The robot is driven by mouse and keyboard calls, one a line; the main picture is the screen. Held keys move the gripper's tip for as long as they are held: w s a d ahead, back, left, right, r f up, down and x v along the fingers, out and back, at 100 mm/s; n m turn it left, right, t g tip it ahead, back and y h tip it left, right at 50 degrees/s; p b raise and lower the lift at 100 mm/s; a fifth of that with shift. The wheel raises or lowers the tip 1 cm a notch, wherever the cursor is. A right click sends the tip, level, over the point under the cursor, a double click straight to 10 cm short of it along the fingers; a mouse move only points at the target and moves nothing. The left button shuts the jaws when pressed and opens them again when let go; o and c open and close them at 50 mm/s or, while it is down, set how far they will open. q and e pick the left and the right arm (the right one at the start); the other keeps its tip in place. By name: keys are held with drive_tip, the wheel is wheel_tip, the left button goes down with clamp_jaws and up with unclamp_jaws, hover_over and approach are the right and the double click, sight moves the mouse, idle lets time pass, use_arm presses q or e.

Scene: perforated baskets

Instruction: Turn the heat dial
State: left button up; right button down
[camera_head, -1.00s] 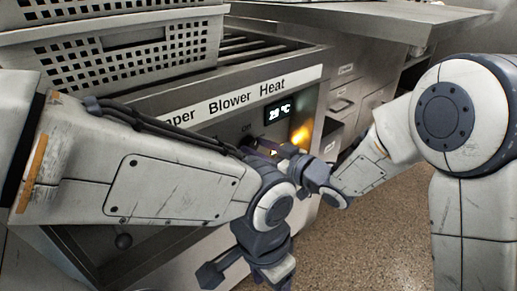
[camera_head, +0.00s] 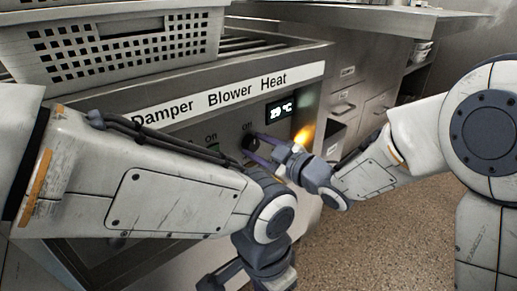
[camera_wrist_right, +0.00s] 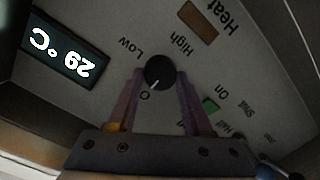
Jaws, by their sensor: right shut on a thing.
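The heat dial is a round black knob (camera_wrist_right: 160,72) with a white pointer mark, in the middle of the right wrist view. Its mark points down-left, toward a partly hidden label starting with "O"; "Low" and "High" are printed further round. In the head view the dial (camera_head: 249,143) is on the front panel below the "Blower Heat" lettering. My right gripper (camera_wrist_right: 160,84) has its two purple fingers on either side of the dial, shut on it. My left gripper (camera_head: 235,274) hangs low in front of the panel, cut off by the bottom edge; its fingers are unclear.
A display (camera_head: 281,109) right of the dial reads 29 °C. A green switch (camera_wrist_right: 210,105) is beside the right fingers. A perforated basket (camera_head: 120,48) stands on top of the machine. Grey drawers (camera_head: 358,98) are behind right; the speckled floor (camera_head: 375,240) is open.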

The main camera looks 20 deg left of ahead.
drive_tip(key=shift+s+a, duration=0.1)
drive_tip(key=shift+s, duration=0.05)
drive_tip(key=shift+c, duration=1.6)
unclamp_jaws()
drive_tip(key=shift+s+d+r, duration=0.15)
drive_tip(key=shift+d, duration=0.35)
drive_tip(key=f+p+v, duration=0.1)
drive_tip(key=p+v, duration=0.2)
drive_tip(key=v, duration=0.6)
drive_tip(key=shift+s+d+r, duration=0.2)
drive_tip(key=shift+s+r, duration=0.05)
drive_tip(key=shift+r, duration=0.2)
